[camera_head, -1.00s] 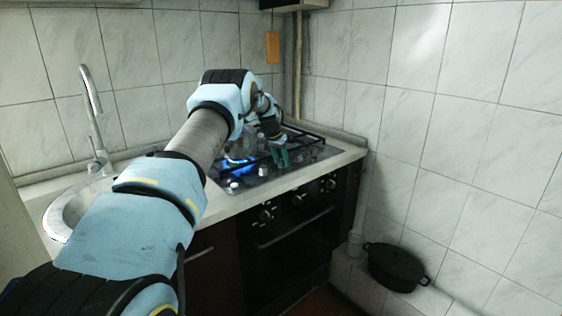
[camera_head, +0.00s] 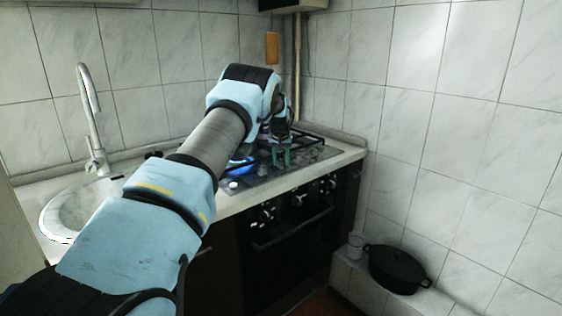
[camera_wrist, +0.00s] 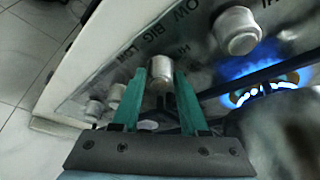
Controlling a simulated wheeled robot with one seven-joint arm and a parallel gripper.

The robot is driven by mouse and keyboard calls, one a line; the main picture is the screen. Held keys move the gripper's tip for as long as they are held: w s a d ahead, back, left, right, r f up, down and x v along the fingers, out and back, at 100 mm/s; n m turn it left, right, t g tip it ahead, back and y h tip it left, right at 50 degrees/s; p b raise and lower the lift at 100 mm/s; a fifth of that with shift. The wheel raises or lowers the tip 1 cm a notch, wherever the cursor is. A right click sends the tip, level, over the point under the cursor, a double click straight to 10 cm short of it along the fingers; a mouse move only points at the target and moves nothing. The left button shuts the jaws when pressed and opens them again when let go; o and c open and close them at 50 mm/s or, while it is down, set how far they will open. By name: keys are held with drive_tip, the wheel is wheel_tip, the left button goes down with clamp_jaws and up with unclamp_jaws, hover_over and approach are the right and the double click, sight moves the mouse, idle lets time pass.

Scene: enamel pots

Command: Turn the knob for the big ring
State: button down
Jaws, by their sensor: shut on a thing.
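My gripper (camera_head: 281,158) is over the front part of the hob (camera_head: 262,180), with its green fingers pointing down. In the wrist view the fingers (camera_wrist: 162,85) are closed around a small silver knob (camera_wrist: 160,74), one on each side. Letters reading "BIG", "LOW" and part of "HIGH" are printed on the panel beside it. A larger-looking silver knob (camera_wrist: 237,30) stands to the right, and smaller-looking knobs (camera_wrist: 96,109) lie to the left. A blue flame (camera_wrist: 262,82) burns on a ring at the right; it also shows in the head view (camera_head: 241,163).
Black pan supports stand on the hob. A dark rounded shape (camera_wrist: 282,130) fills the wrist view's lower right. A sink (camera_head: 62,212) with a tap (camera_head: 90,110) is at the left. A black pot (camera_head: 397,268) and a small glass (camera_head: 356,246) sit on the low tiled ledge at the right.

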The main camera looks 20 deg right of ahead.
drive_tip(key=shift+c, duration=2.1)
unclamp_jaws()
drive_tip(key=b+v, duration=0.3)
drive_tip(key=v, duration=0.7)
drive_tip(key=shift+r, duration=0.35)
drive_tip(key=shift+s, duration=0.15)
